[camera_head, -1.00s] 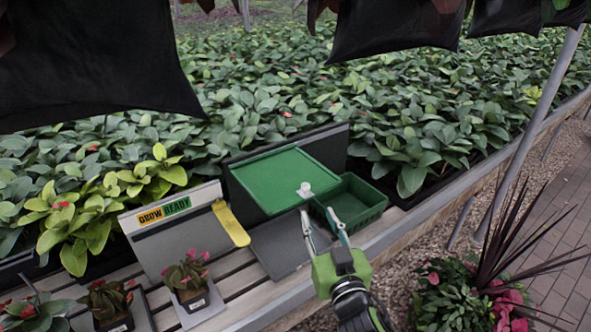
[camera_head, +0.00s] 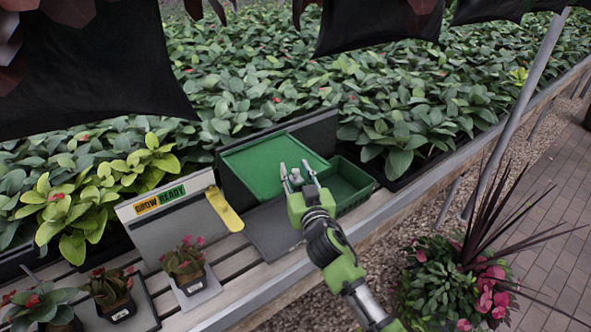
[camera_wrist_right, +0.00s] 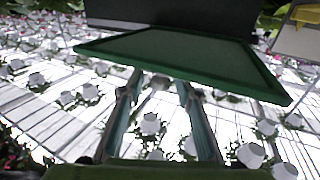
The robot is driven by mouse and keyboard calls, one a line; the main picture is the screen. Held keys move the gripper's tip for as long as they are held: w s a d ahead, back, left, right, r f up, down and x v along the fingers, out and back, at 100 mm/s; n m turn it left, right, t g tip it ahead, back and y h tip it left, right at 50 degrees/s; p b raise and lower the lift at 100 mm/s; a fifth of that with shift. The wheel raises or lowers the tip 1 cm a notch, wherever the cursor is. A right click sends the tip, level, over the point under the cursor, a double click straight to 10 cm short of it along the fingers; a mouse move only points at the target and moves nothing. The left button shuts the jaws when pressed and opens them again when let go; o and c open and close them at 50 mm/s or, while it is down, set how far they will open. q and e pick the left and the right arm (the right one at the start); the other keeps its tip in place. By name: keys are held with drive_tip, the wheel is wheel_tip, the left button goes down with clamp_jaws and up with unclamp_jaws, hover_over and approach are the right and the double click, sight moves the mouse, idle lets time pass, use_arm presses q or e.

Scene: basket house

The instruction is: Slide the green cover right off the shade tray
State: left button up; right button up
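The flat green cover (camera_head: 262,160) with a raised rim lies tilted in front of a dark upright panel. It hides what is beneath it. A small pale knob (camera_head: 296,178) stands near its front right corner. My right gripper (camera_head: 295,168) is open, with one finger on each side of the knob. In the right wrist view, the knob (camera_wrist_right: 160,82) shows between the two parted fingertips, below the near edge of the cover (camera_wrist_right: 190,52). Whether the fingers touch it I cannot tell. My left gripper is not in view.
An open green bin (camera_head: 352,183) sits just right of the cover. A grey plate (camera_head: 268,232) lies in front. A grey board (camera_head: 180,222) with a sign and a yellow strip (camera_head: 226,210) stand left. Several potted plants (camera_head: 186,267) line the bench's front left.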

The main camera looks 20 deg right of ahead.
clamp_jaws()
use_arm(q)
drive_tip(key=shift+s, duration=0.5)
use_arm(e)
drive_tip(key=shift+d, duration=0.1)
